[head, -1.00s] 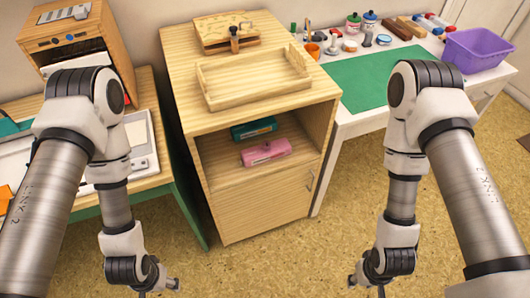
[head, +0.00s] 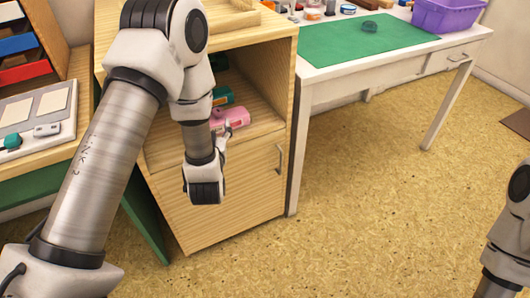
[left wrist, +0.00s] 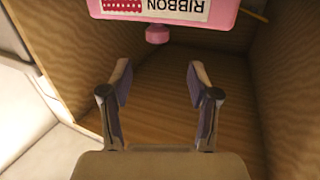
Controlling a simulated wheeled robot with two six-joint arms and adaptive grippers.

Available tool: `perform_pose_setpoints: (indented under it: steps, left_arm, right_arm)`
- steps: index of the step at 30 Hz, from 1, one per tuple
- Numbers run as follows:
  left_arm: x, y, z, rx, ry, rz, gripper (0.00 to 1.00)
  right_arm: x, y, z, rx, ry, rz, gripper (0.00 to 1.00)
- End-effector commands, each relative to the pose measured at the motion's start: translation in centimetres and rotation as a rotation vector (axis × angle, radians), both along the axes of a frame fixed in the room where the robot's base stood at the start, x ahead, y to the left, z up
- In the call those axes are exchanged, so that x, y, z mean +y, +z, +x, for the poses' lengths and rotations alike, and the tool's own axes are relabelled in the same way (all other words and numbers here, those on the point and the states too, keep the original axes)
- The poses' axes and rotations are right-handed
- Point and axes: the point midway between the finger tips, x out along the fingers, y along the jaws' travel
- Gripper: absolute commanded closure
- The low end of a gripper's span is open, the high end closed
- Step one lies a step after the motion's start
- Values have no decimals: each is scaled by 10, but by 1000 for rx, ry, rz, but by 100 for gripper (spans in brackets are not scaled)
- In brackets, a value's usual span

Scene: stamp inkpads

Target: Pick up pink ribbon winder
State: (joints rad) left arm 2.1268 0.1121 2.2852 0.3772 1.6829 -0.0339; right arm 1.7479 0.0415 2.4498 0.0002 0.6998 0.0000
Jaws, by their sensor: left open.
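The pink ribbon winder (head: 234,117) lies on the open shelf of the wooden cabinet in the head view, partly hidden by my left arm. In the left wrist view the winder (left wrist: 165,12) shows at the top, with a white RIBBON label and a pink knob (left wrist: 157,35). My left gripper (left wrist: 160,75) is open and empty, its two fingers apart and short of the winder. In the head view my left gripper (head: 222,138) is just in front of the winder and partly hidden by the wrist. My right gripper is out of view.
A teal winder (head: 222,96) lies behind the pink one on the same shelf. The cabinet (head: 225,205) has side walls and a top board around the shelf opening. A white table (head: 375,65) with a green mat stands to the right. The floor in front is clear.

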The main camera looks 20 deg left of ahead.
Motion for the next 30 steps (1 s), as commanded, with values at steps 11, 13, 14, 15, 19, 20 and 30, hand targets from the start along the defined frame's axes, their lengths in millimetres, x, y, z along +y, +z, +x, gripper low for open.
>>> perform_pose_setpoints:
  steps: [11,13,14,15,19,20,30]
  left_arm:
    - [12,-13,28,-76,8,-8,39]
    - [16,-13,36,-76,8,-8,39]
    - [17,-14,40,-75,7,-8,39]
    - [19,-14,45,-76,7,-7,39]
    - [28,-15,69,-76,7,-8,39]
    - [30,-15,73,-75,7,-9,39]
    - [34,-13,81,-71,5,-7,57]
  right_arm:
    - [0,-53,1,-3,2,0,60]
    - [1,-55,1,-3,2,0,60]
    - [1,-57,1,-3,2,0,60]
    - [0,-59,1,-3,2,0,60]
    - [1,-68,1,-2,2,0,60]
    - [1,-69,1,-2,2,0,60]
    - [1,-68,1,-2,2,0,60]
